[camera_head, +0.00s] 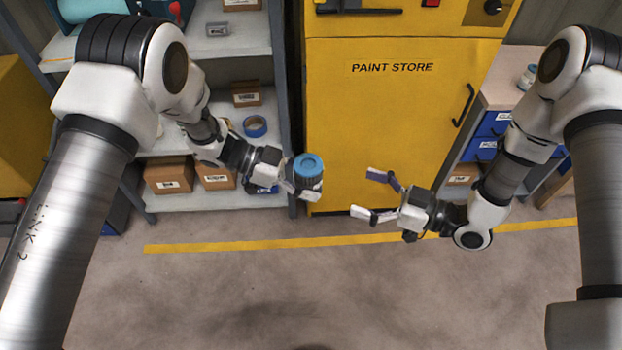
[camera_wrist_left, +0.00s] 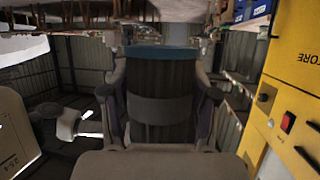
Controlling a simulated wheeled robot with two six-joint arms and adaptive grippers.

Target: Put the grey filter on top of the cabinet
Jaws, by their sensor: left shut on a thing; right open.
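My left gripper (camera_head: 306,186) is shut on a filter (camera_head: 308,168) with a blue cap and a grey body. It holds the filter upright in the air, in front of the left edge of the yellow cabinet (camera_head: 385,120) marked PAINT STORE. In the left wrist view the dark grey ribbed filter (camera_wrist_left: 160,88) sits between both fingers, its blue end at the top of the picture. My right gripper (camera_head: 370,194) is open and empty, in front of the cabinet's lower part. The cabinet door is shut.
A shelf rack (camera_head: 222,200) with cardboard boxes (camera_head: 168,176) and a blue tape roll (camera_head: 255,126) stands left of the cabinet. A bench with blue bins (camera_head: 493,124) stands to the right. A yellow line (camera_head: 215,246) crosses the clear floor.

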